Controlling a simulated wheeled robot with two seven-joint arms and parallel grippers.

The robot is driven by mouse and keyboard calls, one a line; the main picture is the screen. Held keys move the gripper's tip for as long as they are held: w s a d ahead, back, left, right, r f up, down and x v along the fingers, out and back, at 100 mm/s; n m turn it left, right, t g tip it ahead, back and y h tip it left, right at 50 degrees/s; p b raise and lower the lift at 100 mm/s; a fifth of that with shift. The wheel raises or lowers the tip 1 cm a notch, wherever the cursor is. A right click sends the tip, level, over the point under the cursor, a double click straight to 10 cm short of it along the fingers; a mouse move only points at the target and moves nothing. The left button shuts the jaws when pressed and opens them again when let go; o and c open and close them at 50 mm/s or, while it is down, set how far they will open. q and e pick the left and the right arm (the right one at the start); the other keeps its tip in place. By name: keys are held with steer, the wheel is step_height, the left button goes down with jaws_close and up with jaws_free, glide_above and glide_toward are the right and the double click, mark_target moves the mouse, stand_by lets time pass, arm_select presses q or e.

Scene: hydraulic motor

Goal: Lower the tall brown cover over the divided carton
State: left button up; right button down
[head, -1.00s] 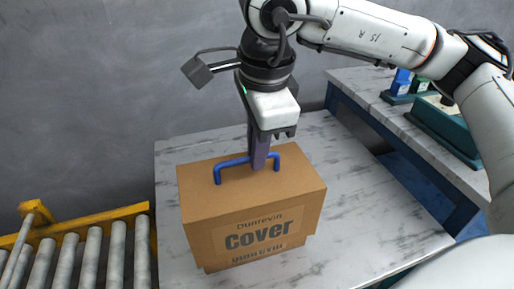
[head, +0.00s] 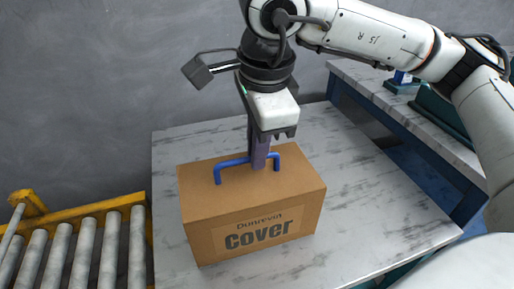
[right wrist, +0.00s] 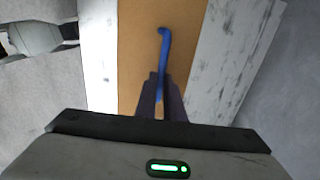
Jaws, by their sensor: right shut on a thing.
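The tall brown cover (head: 205,235), marked "Cover" on its front label, stands upright over the marble-topped table (head: 370,215). Its lower edge looks at or very close to the tabletop. The divided carton is hidden, with none of it showing below the cover. My right gripper (head: 259,165) points down and is shut on the blue handle (head: 232,161) on top of the cover. The right wrist view also shows the handle (right wrist: 164,45) between the fingers (right wrist: 160,95) above the brown top (right wrist: 135,40). My left gripper is not in view.
A yellow-framed roller conveyor (head: 85,245) stands at the left, beside the table. A second bench (head: 400,120) with a dark green case (head: 440,110) is at the right. The tabletop right of the cover is clear. A grey wall rises behind.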

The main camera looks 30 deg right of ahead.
steer(key=shift+f+b, duration=0.45)
steer(key=shift+f, duration=0.15)
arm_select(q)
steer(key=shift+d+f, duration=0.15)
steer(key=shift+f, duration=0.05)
arm_select(e)
steer(key=c, duration=1.8)
jaws_free()
steer(key=shift+o, duration=0.6)
steer(key=o, duration=0.4)
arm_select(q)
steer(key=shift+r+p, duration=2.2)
arm_select(e)
steer(key=shift+r, duration=3.45)
